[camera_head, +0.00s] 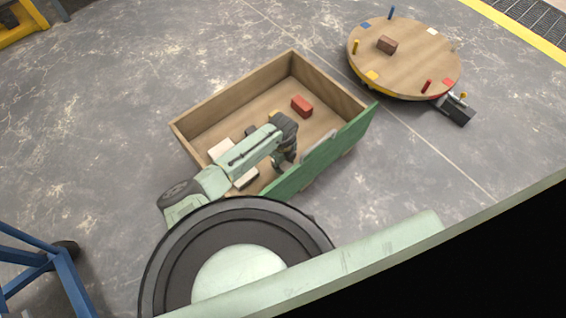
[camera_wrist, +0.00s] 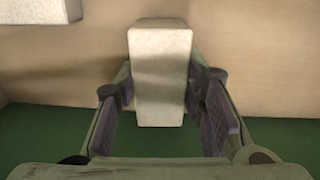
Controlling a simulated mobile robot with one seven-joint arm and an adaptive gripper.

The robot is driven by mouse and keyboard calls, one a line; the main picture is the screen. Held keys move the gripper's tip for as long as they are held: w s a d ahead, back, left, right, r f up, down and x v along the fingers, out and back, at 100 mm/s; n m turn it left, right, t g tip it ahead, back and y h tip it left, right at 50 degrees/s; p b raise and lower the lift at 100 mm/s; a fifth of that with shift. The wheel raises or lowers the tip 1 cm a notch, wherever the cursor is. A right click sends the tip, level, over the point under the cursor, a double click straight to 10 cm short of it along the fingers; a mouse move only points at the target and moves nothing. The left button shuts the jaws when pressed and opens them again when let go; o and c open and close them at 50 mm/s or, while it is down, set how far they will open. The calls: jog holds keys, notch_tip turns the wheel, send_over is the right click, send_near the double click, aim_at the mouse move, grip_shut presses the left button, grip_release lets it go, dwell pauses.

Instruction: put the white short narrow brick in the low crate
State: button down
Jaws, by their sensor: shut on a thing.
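The white short narrow brick (camera_wrist: 160,75) stands between the two fingers of my gripper (camera_wrist: 163,98) in the wrist view, and the gripper is shut on it. In the head view my gripper (camera_head: 284,162) is inside or just over the low crate (camera_head: 203,108), close to its green side (camera_head: 325,150). The held brick cannot be made out there, behind my arm and gripper. The wrist view shows pale wood behind the brick and green below it. I cannot tell whether the brick touches the crate floor.
A red brick (camera_head: 302,106) and pale blocks (camera_head: 221,150) lie in the crate, partly behind my arm. Another pale block (camera_wrist: 38,10) shows at the wrist view's top left. A round wooden table (camera_head: 410,65) with a brown brick (camera_head: 387,45) stands at the upper right.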

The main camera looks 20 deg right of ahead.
jog(key=c, duration=1)
grip_release()
jog(key=shift+o, duration=0.2)
notch_tip(320, 180, up, 12)
